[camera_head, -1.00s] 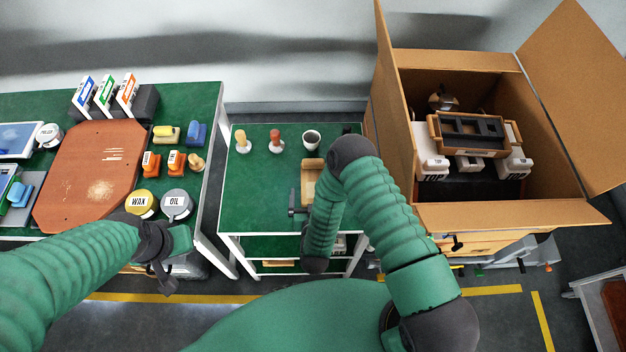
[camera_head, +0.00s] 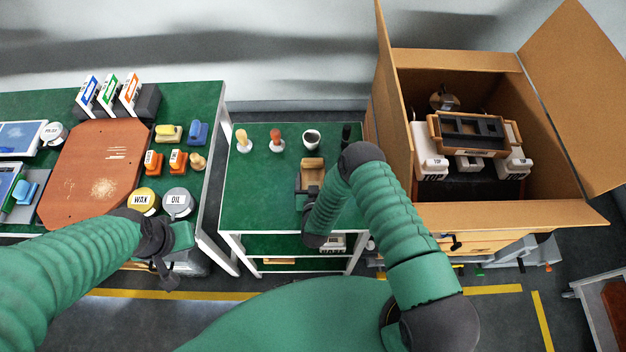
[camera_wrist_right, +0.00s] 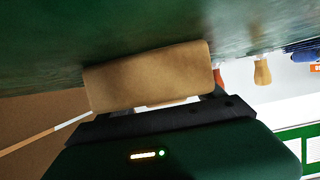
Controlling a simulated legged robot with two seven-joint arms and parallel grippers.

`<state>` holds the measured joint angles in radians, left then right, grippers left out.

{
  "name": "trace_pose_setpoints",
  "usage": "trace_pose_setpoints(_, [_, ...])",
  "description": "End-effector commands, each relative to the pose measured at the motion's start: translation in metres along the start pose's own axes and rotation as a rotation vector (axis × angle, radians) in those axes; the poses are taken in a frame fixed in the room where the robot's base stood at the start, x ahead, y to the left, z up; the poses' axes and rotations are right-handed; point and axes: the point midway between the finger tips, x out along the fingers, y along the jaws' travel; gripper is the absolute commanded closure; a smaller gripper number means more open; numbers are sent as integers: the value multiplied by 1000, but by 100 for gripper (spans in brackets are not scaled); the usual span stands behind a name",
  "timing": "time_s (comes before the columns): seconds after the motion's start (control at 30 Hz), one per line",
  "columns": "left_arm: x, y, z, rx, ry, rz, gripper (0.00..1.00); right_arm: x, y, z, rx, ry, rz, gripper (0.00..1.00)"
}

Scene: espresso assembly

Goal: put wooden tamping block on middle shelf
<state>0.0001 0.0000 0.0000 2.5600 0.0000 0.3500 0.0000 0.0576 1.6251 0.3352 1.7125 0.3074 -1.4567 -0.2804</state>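The wooden tamping block (camera_head: 312,168) is on the right part of the green cart top (camera_head: 258,195). My right gripper (camera_head: 309,190) is at the block's near side. In the right wrist view the block (camera_wrist_right: 150,76) lies right in front of the dark gripper body (camera_wrist_right: 165,122). The fingers are mostly hidden there, so I cannot tell whether they grip it. A shelf (camera_head: 285,243) shows below the cart top, with a lower one under it, partly hidden by my right arm. My left gripper (camera_head: 165,262) hangs near the left table's front edge; its opening is unclear.
Two tampers (camera_head: 276,138), a dark cup (camera_head: 311,139) and a black upright item (camera_head: 346,132) stand at the cart's back. A light wooden piece (camera_head: 279,261) is on the lower shelf. A large open cardboard box (camera_head: 470,212) stands right. The cart top's left is clear.

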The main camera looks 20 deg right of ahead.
Motion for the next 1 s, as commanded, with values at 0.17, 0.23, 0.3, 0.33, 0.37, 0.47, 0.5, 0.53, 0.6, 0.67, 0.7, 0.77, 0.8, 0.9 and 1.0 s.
trace_pose_setpoints(0.17, [0, 0, 0, 0, 0, 0, 100, 0, 0, 0, 0, 0, 1, 52])
trace_pose_setpoints(0.23, [0, 0, 0, 0, 0, 0, 100, 0, 0, 0, 0, 0, 1, 62])
trace_pose_setpoints(0.3, [0, 0, 0, 0, 0, 0, 100, 0, 0, 0, 0, -1, 1, 71])
trace_pose_setpoints(0.33, [0, 0, 0, 0, 0, 0, 100, 0, 0, 0, 0, -1, 1, 75])
trace_pose_setpoints(0.37, [0, 0, 0, 0, 0, 0, 100, 0, 0, 0, 0, -1, 1, 79])
trace_pose_setpoints(0.47, [0, 0, 0, 0, 0, 0, 100, 0, 0, 0, 0, 1, 0, 88])
trace_pose_setpoints(0.5, [0, 0, 0, 0, 0, 0, 100, 0, 0, 0, 0, 1, 0, 88])
trace_pose_setpoints(0.53, [0, 0, 0, 0, 0, 0, 100, 0, 0, 0, 0, 1, 0, 88])
trace_pose_setpoints(0.6, [0, 0, 0, 0, 0, 0, 100, 0, 0, -1, 0, 1, 0, 88])
trace_pose_setpoints(0.67, [0, 0, 0, 0, 0, 0, 100, -1, -1, -2, 0, 1, 0, 88])
trace_pose_setpoints(0.7, [1, 0, 0, 0, 0, 0, 100, -1, -1, -4, 0, 2, -1, 88])
trace_pose_setpoints(0.77, [2, 0, 0, 0, 0, 0, 100, -3, -1, -8, 0, 2, -1, 88])
trace_pose_setpoints(0.8, [2, 0, 0, 0, 0, 0, 100, -4, -1, -12, 0, 2, -1, 88])
trace_pose_setpoints(0.9, [4, 0, 1, 0, 0, 0, 100, -9, -1, -23, 0, 3, -1, 88])
trace_pose_setpoints(1.0, [8, 0, 2, 0, 0, 0, 100, -16, -2, -33, -1, 1, -2, 88])
